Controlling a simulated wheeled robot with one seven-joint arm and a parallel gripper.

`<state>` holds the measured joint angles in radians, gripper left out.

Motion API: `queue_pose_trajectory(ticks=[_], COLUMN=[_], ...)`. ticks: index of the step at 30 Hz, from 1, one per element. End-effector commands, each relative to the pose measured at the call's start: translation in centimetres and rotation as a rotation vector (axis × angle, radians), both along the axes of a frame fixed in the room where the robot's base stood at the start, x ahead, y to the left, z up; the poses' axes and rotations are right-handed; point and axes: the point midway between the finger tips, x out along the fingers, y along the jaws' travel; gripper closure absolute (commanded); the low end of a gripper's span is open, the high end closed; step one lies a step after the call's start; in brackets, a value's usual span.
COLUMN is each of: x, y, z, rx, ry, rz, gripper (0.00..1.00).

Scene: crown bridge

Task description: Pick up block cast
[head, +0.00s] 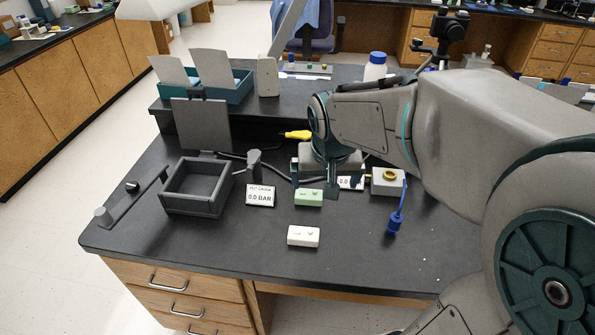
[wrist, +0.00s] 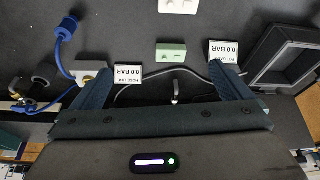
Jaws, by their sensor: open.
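Two small blocks lie on the dark bench, and I cannot tell which one is the block cast. A pale green block (head: 309,198) sits nearer the gripper, and a white block (head: 303,236) lies closer to the bench's front edge. In the wrist view the green block (wrist: 171,53) shows beyond and between the fingertips, with the white block (wrist: 178,5) farther off at the top edge. My gripper (head: 333,188) is above the bench, behind and right of the green block. Its fingers (wrist: 158,78) are wide apart with nothing held.
A grey open box (head: 196,204) stands left. A display card reading 0.0 BAR (head: 260,196) is beside the green block. A pale fixture with a yellow ring (head: 388,182) and a blue cabled part (head: 394,222) stand right. A raised shelf (head: 285,108) runs behind. The front bench is mostly clear.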

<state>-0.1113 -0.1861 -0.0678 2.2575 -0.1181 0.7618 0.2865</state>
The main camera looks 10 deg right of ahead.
Motion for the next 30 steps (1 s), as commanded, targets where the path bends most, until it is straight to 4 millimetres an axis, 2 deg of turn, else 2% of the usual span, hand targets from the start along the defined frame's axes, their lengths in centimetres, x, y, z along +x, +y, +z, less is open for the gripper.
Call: queue_pose_trajectory(ticks=[1, 6, 9, 14, 24, 30], x=[2.1, 7.4, 9.3, 10.8, 13.0, 13.7], y=[0.0, 0.4, 0.7, 1.0, 0.4, 0.3], z=[-2.2, -5.1, -6.1, -7.3, -13.0, -14.5], rx=[-0.004, -0.012, -0.014, -0.016, -0.016, -0.015], ry=[-0.006, -0.044, -0.06, -0.071, -0.069, -0.073], rz=[-0.022, -0.09, -0.111, -0.124, -0.124, -0.123], gripper=[0.02, 0.02, 0.02, 0.02, 0.02, 0.02])
